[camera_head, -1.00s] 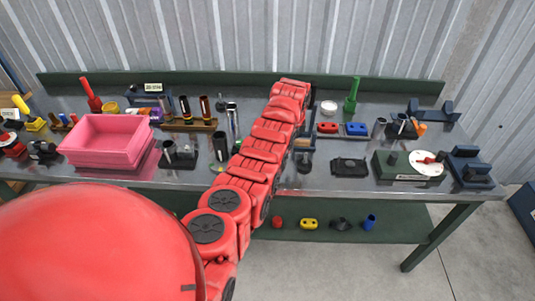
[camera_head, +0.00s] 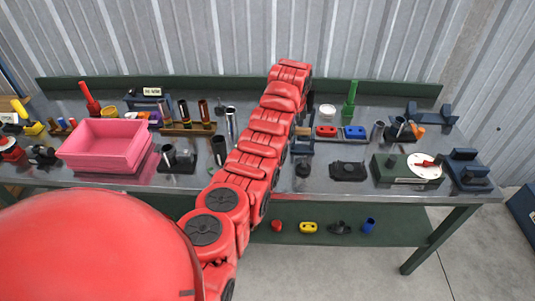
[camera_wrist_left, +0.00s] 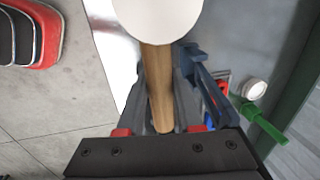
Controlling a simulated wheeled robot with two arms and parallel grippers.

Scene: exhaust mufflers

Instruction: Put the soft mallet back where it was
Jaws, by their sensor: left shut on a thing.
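The soft mallet's white head (camera_wrist_left: 158,14) and wooden handle (camera_wrist_left: 158,85) show in the left wrist view. My left gripper (camera_wrist_left: 163,112) is shut on the handle, with the head beyond the fingers. In the head view my left arm reaches over the middle of the bench and hides most of the gripper and mallet. A dark blue stand (camera_wrist_left: 205,82) is close to the right of the handle in the wrist view; I cannot tell whether they touch. My right gripper is in neither view.
A pink bin (camera_head: 105,145) and tube racks stand left. The shelf below holds several small parts.

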